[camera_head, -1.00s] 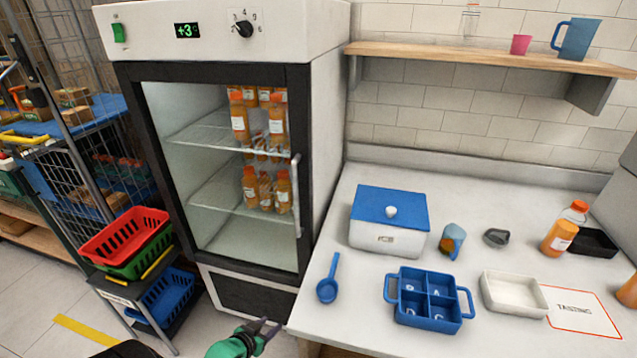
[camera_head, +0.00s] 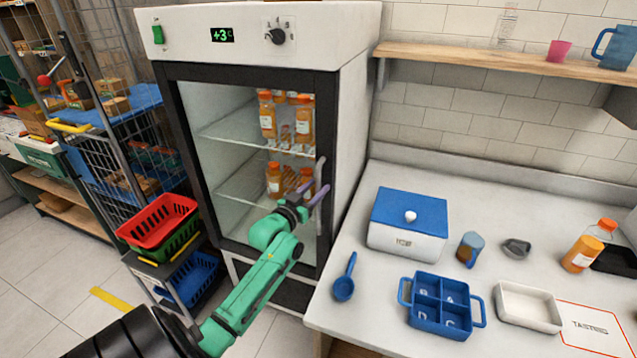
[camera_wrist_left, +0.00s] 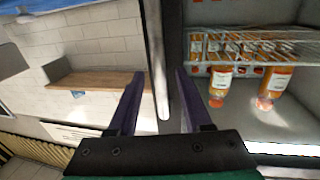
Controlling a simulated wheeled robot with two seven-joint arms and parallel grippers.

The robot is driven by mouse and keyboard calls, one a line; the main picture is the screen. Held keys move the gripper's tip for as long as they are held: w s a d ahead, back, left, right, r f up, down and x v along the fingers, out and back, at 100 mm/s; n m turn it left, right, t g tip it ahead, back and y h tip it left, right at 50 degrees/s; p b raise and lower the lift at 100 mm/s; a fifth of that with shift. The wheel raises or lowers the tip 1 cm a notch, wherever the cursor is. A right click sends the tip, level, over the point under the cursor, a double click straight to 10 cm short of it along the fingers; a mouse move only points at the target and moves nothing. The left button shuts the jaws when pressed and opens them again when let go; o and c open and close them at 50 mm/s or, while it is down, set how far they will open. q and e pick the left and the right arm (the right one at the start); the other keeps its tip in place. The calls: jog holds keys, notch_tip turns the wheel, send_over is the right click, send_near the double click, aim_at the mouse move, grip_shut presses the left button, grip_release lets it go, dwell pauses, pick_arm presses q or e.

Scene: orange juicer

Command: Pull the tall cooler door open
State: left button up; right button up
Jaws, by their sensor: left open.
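The tall cooler stands at the back, its glass door (camera_head: 190,150) shut in a black frame. The pale vertical door handle (camera_head: 321,173) is on the door's right side. My left gripper (camera_head: 319,194) is open at the handle's lower part, its green arm reaching up across the door's lower right. In the left wrist view the handle (camera_wrist_left: 155,55) runs down between the two open purple fingers (camera_wrist_left: 158,88). I cannot tell whether either finger touches it. Juice bottles (camera_head: 268,118) stand on wire shelves behind the glass. My right gripper is not in view.
A white counter (camera_head: 385,312) at right holds a blue-lidded box (camera_head: 408,222), a blue divided tray (camera_head: 440,305) and a blue ladle (camera_head: 345,282). A cart with red (camera_head: 158,222) and blue baskets stands left of the cooler. A wooden shelf (camera_head: 480,57) hangs at upper right.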

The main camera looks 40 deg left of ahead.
pick_arm(q)
jog(key=shift+w+a, duration=0.15)
jog(key=shift+w, duration=0.65)
jog(key=shift+s, duration=0.1)
grip_shut()
jog(key=shift+f, duration=0.1)
dwell(0.6)
